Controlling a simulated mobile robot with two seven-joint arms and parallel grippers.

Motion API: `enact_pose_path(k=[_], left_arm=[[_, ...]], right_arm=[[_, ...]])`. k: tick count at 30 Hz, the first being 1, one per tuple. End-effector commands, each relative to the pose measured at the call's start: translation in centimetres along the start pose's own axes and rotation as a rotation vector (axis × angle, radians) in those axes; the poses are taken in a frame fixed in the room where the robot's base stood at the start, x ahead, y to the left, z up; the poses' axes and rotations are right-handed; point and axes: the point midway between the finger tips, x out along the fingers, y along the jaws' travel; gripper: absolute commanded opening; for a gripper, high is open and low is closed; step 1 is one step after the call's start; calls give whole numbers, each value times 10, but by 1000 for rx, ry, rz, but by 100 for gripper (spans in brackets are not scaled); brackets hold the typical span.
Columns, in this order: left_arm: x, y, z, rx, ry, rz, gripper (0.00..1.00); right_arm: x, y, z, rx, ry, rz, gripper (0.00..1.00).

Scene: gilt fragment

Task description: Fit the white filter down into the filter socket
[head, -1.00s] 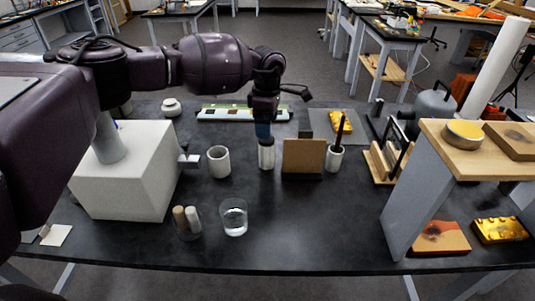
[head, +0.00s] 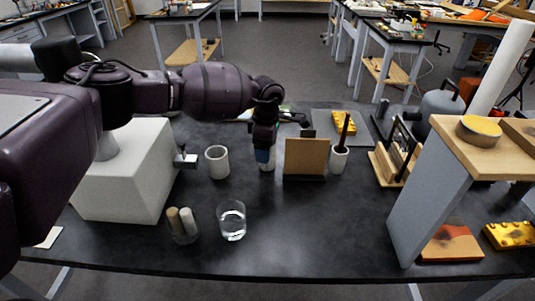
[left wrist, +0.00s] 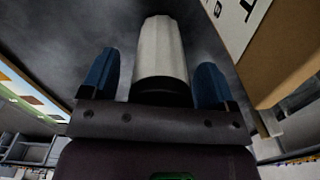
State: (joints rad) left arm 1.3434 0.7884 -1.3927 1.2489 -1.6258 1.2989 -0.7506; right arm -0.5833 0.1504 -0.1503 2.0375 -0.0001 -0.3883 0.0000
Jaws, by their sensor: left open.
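A white upright cylinder (head: 267,166) stands on the dark bench; in the left wrist view it (left wrist: 160,50) is faceted with a dark band. My left gripper (head: 265,158) is lowered over it, its two blue fingers apart on either side with gaps. A small clear holder (head: 184,236) at the front left holds a white rod (head: 188,221) and a tan rod (head: 173,220). I cannot tell for certain which white piece is the filter. I cannot make out the filter socket. My right gripper is not in view.
A brown board (head: 305,158) stands close right of the gripper. A white cup (head: 217,162) is to its left, a glass of water (head: 232,220) in front. A white box (head: 125,180) stands left, a raised wooden shelf (head: 480,155) right.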

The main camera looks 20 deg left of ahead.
Motion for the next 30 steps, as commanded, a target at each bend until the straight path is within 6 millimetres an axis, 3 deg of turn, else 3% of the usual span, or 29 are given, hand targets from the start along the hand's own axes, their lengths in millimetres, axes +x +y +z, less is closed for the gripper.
enact_pose_path(k=[1,11,18,22,26,30], left_arm=[[-1,0,0,0,0,0,76],[0,0,0,0,0,0,27],[-2,0,0,0,0,0,27],[-12,0,0,0,-1,3,27],[-35,1,0,0,-2,7,27],[-71,1,0,-1,-2,10,27]], right_arm=[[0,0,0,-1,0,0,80],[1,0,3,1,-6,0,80],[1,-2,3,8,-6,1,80],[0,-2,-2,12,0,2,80],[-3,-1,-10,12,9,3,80],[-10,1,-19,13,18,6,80]])
